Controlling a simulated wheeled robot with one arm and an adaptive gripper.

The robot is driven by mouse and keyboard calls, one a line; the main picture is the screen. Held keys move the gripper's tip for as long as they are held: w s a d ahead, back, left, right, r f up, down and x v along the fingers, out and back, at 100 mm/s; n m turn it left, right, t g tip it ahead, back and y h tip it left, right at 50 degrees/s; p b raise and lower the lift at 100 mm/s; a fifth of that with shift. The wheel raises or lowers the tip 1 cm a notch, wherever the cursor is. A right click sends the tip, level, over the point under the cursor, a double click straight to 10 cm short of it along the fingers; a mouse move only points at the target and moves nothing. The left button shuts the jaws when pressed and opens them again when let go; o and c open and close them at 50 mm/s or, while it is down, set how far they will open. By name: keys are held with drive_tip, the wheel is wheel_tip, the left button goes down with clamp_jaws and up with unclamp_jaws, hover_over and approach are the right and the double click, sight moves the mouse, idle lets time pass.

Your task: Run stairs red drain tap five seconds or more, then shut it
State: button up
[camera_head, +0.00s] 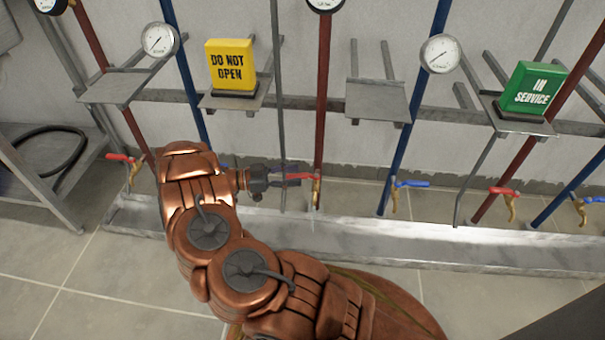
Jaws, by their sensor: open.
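Red-handled drain taps with brass bodies hang at the lower ends of the red pipes: one at left (126,158), one in the middle (316,191), one at right (507,193). No label that I can read says which one is the stairs tap. My gripper (292,179) is at the middle tap, reaching in from the left, with its dark fingers open around or beside the red handle (300,176). I cannot tell whether they touch it. The handle looks roughly level, pointing left.
A long metal trough (400,240) runs under the taps. Blue-handled taps (408,184) hang on the blue pipes (428,75). A yellow DO NOT OPEN sign (231,64) and a green IN SERVICE sign (533,88) stand on brackets above. A metal shelf (30,185) is at left.

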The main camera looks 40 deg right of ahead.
drive_tip(key=v, duration=0.8)
drive_tip(key=shift+w+a, duration=0.15)
drive_tip(key=shift+a, duration=0.05)
drive_tip(key=shift+c, duration=0.2)
